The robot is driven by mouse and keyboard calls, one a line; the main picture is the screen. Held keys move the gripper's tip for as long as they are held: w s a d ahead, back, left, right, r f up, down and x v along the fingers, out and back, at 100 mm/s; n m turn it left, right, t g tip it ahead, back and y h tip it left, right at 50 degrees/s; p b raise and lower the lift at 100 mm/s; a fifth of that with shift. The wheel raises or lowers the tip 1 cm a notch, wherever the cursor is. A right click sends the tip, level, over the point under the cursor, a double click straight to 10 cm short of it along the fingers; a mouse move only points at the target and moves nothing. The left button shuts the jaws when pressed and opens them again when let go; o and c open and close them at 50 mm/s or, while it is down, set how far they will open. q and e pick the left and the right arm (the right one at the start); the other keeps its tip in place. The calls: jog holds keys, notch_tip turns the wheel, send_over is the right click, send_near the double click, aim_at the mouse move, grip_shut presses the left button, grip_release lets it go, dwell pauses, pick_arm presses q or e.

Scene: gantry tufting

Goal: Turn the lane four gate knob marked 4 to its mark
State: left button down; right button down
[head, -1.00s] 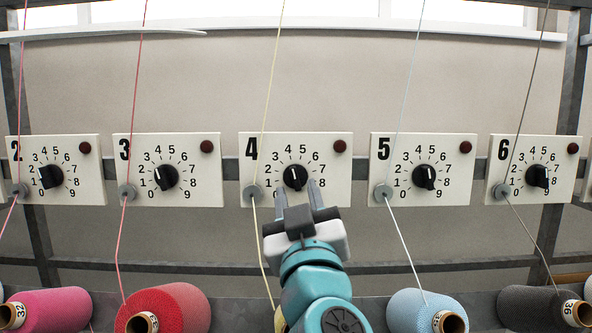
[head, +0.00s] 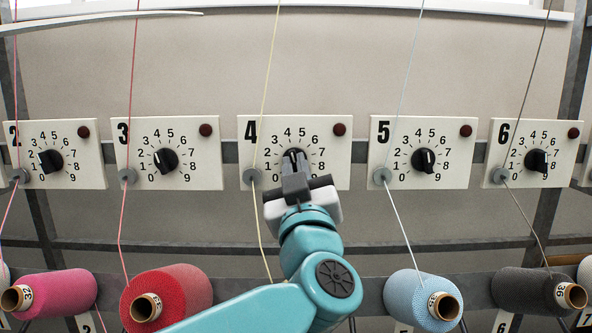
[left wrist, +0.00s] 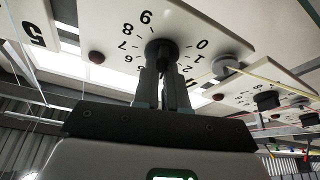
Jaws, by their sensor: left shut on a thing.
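The knob marked 4 (head: 294,155) is a round black dial with a light pointer line on a white panel (head: 331,174), with a scale from 0 to 9. The pointer looks close to upright, but the fingers partly cover the knob, so its exact reading is unclear. My left gripper (head: 295,174) reaches up from below and is shut on the knob. In the left wrist view the knob (left wrist: 160,47) shows upside down between the fingertips (left wrist: 163,70). My right gripper is not in view.
Similar panels stand on both sides, with knob 3 (head: 166,160) to the left and knob 5 (head: 423,160) to the right. A pale yarn (head: 263,130) passes through a grey guide (head: 252,176) left of knob 4. Red (head: 183,296) and light-blue (head: 408,292) yarn cones sit below.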

pick_arm(q)
jog(key=n+y, duration=0.1)
jog(key=n, duration=0.2)
jog(key=shift+d+n+g+y, duration=0.1)
jog(key=shift+n+g+y, duration=0.3)
jog(key=shift+n+g+y+p, duration=0.45)
jog(key=shift+n+y, duration=0.35)
jog(key=shift+n, duration=1.1)
jog(key=c, duration=1.2)
grip_release()
jog(key=shift+w+d, duration=0.1)
jog(key=shift+w, duration=0.05)
